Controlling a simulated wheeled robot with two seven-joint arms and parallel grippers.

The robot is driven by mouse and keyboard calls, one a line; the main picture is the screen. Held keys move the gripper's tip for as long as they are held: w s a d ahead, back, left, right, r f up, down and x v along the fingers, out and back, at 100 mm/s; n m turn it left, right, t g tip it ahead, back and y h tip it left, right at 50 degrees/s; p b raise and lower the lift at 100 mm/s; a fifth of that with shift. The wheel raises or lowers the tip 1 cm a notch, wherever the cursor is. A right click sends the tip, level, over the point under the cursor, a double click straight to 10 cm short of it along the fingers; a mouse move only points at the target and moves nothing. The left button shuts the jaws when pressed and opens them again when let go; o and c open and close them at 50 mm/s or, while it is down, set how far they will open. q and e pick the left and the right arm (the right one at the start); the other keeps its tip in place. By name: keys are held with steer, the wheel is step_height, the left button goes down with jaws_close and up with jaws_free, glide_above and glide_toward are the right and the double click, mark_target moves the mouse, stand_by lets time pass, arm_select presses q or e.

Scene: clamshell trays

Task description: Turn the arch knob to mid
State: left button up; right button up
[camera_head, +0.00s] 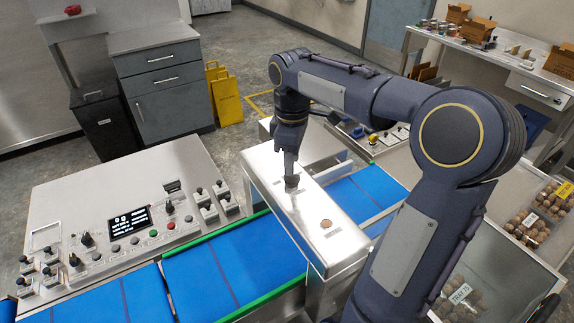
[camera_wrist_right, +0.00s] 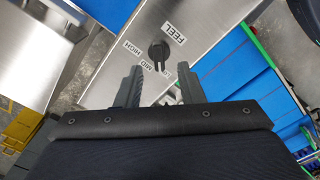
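The arch (camera_head: 312,210) is a steel box bridging the blue conveyor. Its dark knob (camera_wrist_right: 158,50) shows in the right wrist view, with a narrow pointer end aimed down toward a partly hidden label (camera_wrist_right: 167,72), to the right of the MID label (camera_wrist_right: 146,65). The HIGH label (camera_wrist_right: 130,47) lies further left. My right gripper (camera_wrist_right: 160,88) is open, its two fingers apart on either side below the knob, with nothing between them. In the head view my right gripper (camera_head: 290,168) points down just above the knob (camera_head: 292,182). I cannot tell whether it touches. My left gripper is out of view.
A control panel (camera_head: 75,205) with a screen, buttons and several small knobs stands left of the arch. The blue belt (camera_head: 235,265) with green rails runs beneath. A brown round piece (camera_head: 326,223) is on the arch top. Bins of round brown items (camera_head: 530,228) stand at right.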

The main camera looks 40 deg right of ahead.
mark_target(292, 179)
steer(key=shift+d+f, duration=0.1)
steer(key=shift+f, duration=1.95)
jaws_close()
